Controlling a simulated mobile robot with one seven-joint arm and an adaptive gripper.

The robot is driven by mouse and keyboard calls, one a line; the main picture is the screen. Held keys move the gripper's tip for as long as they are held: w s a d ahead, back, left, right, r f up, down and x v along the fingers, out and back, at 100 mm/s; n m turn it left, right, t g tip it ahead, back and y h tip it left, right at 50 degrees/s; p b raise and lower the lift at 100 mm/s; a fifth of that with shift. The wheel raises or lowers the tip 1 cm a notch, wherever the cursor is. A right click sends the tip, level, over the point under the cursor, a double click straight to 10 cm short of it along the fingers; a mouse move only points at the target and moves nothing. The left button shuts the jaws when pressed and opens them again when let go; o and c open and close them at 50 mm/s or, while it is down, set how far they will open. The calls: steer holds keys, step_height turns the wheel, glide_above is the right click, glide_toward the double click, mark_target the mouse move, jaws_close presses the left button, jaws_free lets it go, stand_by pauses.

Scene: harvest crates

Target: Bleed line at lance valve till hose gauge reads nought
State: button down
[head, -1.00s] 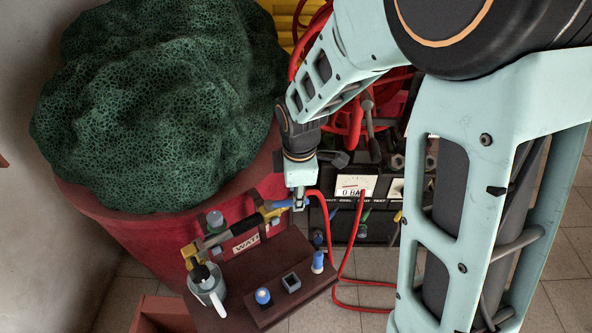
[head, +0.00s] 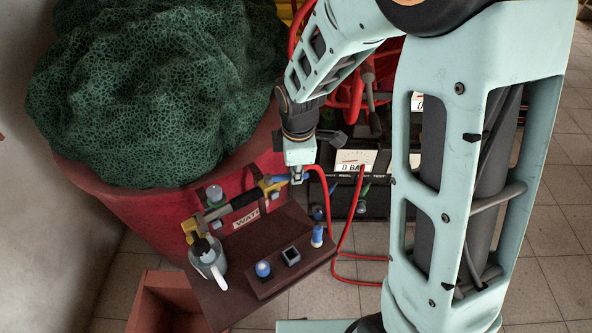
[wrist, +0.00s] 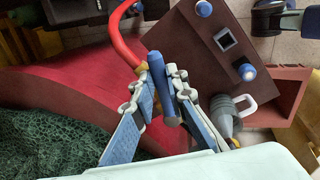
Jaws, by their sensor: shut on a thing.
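The lance (head: 240,203) lies across a dark red stand, its yellow nozzle end over a grey jug (head: 208,258). My gripper (head: 297,175) is at the lance's other end, by the red hose (head: 325,190). In the wrist view my gripper (wrist: 164,95) is shut on a blue lever (wrist: 160,82), apparently the lance valve's, with a finger on each side. A white gauge (head: 352,162) on the black panel shows "0 BA", the rest of its text cut off. Its needle is too small to read surely. The jug also shows in the wrist view (wrist: 228,120).
The stand's shelf (head: 258,290) carries blue-topped posts (head: 263,269) and a square socket (head: 291,256). A large red tub (head: 130,205) with a green netted heap is at left. A reddish box (head: 165,295) stands below. Tiled floor is open at right.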

steer(key=shift+s, duration=0.15)
steer(key=s+a+m+g+h+b, duration=0.1)
steer(key=s+a+m+h+b, duration=0.1)
steer(key=m, duration=1)
steer(key=shift+s+a+m+b, duration=0.3)
steer(key=shift+s+a+b, duration=0.45)
steer(key=shift+s+b, duration=0.9)
steer(key=shift+s, duration=0.3)
steer(key=c, duration=1.9)
jaws_free()
steer(key=shift+a+r, duration=0.1)
steer(key=shift+r, duration=0.05)
step_height(320, 180, up, 12)
steer(key=s+a, duration=0.1)
steer(key=a, duration=0.1)
steer(key=shift+s+f, duration=0.15)
steer(key=shift+f, duration=0.05)
